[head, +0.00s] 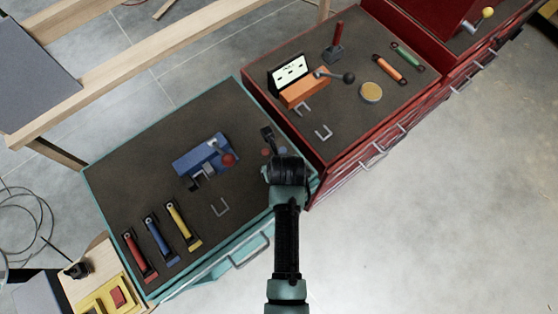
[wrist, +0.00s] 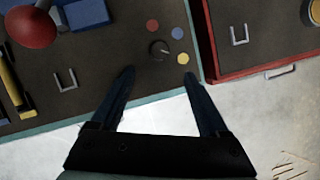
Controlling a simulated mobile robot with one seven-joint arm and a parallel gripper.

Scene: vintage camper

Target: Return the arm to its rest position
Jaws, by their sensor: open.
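My arm reaches up from the bottom of the head view, and my gripper (head: 268,134) is over the right corner of the teal cabinet's dark top (head: 150,165). In the wrist view my gripper (wrist: 159,76) has its two dark fingers spread wide apart with nothing between them. Below and beyond the fingertips a small black knob (wrist: 159,48) and red, blue and yellow discs (wrist: 183,58) lie on the top. In the head view my gripper and wrist partly hide these.
A blue device with a red ball (head: 229,159) and several coloured-handled tools (head: 158,238) are on the teal cabinet. The adjoining red cabinet (head: 315,172) bears an orange device (head: 304,93), a round tin (head: 371,92) and metal brackets (head: 324,132). Open floor (head: 430,220) lies to the right.

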